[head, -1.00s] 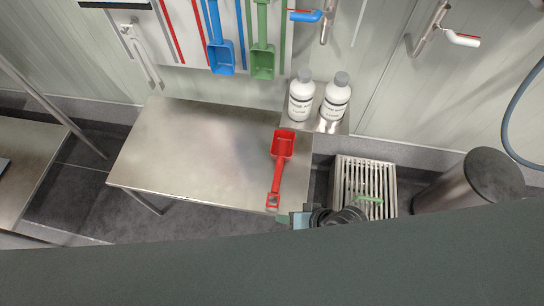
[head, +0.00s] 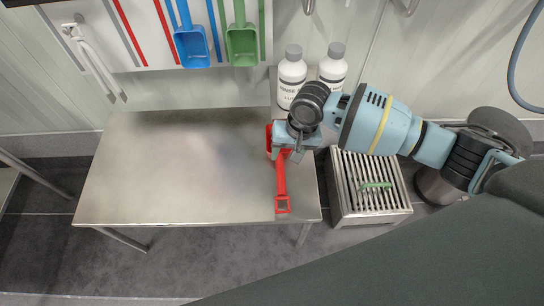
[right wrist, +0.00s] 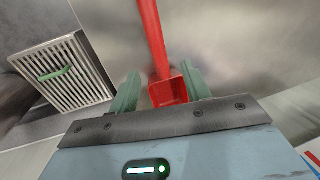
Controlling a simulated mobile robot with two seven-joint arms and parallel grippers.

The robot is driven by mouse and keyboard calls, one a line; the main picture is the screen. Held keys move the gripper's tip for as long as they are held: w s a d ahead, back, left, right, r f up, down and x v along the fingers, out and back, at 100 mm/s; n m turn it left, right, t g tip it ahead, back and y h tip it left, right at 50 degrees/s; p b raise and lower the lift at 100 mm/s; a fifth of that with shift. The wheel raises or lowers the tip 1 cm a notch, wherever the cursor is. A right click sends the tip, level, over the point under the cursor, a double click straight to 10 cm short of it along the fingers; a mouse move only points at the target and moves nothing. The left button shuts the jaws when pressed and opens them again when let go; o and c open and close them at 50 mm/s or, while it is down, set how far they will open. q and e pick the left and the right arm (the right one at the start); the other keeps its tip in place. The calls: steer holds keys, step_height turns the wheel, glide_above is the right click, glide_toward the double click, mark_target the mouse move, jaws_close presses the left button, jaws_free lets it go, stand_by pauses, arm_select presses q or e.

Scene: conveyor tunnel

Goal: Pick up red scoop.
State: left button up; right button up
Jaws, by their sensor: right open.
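The red scoop (head: 281,183) lies at the right end of the steel table (head: 170,185), its handle pointing to the front edge. My right gripper (head: 290,152) is over the scoop's head and hides part of it. In the right wrist view the gripper's green fingers (right wrist: 163,84) are open. The scoop (right wrist: 153,38) shows between them, with its head near the gripper and its handle running away. I cannot tell whether the fingers touch it. My left gripper is not in view.
Two white bottles (head: 292,78) stand behind the gripper. A blue scoop (head: 191,47) and a green scoop (head: 242,46) hang on the wall. A slotted steel box (head: 350,192) with a green item (head: 375,185) on top stands right of the table. The table's left part is clear.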

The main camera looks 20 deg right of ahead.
mark_target(281, 165)
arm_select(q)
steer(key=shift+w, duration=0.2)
arm_select(e)
steer(key=shift+w+d, duration=0.15)
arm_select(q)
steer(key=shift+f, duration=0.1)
arm_select(e)
steer(key=shift+b+x, duration=0.4)
steer(key=shift+x, duration=0.8)
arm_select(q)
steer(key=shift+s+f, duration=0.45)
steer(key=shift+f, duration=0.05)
arm_select(e)
steer(key=shift+f, duration=0.15)
steer(key=b+x, duration=0.2)
steer(key=x, duration=0.2)
steer(key=shift+w+f, duration=0.15)
steer(key=shift+f, duration=0.35)
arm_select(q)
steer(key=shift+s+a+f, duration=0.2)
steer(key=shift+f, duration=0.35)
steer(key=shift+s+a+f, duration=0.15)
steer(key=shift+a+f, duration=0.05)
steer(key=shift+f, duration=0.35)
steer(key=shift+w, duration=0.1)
